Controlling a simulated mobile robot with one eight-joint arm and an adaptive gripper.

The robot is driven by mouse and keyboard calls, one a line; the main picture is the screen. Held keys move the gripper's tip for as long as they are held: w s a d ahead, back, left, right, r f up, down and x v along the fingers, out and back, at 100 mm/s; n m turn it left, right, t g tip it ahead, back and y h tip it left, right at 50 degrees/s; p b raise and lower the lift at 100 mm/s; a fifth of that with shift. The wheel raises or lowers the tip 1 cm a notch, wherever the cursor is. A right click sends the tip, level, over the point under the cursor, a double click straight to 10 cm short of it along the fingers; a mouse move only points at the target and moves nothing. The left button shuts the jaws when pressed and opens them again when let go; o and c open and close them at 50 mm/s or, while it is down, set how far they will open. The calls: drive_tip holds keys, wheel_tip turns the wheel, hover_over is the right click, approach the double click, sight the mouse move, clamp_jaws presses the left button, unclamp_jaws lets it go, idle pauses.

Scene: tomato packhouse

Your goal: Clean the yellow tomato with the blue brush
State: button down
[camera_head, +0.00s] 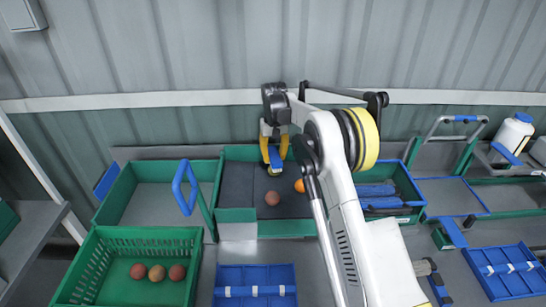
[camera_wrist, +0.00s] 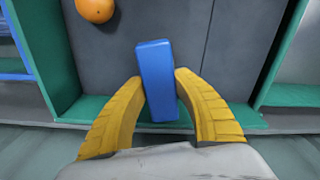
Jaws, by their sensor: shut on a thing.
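My gripper (camera_head: 275,158) has yellow fingers and is shut on the blue brush (camera_wrist: 157,80), which stands between the fingertips in the wrist view. It also shows as a small blue piece in the head view (camera_head: 277,159). The brush is above the dark floor of the middle green-walled bay (camera_head: 236,215). No clearly yellow tomato shows. A small yellow patch below the brush in the head view is too small to tell from a fingertip. An orange tomato (camera_head: 299,185) lies to the right and nearer; it also shows in the wrist view (camera_wrist: 95,8).
A red tomato (camera_head: 272,198) lies in the same bay, nearer the front. A green crate (camera_head: 150,233) at front left holds 3 reddish tomatoes. Blue divided trays (camera_head: 254,272) stand in front and at right (camera_head: 503,268). A blue handle (camera_head: 184,188) rises left of the bay.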

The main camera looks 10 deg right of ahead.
sight(276, 159)
drive_tip(key=shift+s+f+b, duration=0.1)
drive_tip(key=shift+s+b, duration=0.3)
drive_tip(key=shift+s, duration=1.1)
drive_tip(key=shift+w, duration=0.1)
drive_tip(key=shift+w+p, duration=0.4)
drive_tip(key=shift+w, duration=1.5)
drive_tip(key=shift+w+a, duration=0.1)
drive_tip(key=shift+w, duration=0.1)
drive_tip(key=shift+s, duration=0.4)
drive_tip(key=shift+s+b, duration=0.7)
drive_tip(key=shift+s, duration=1.1)
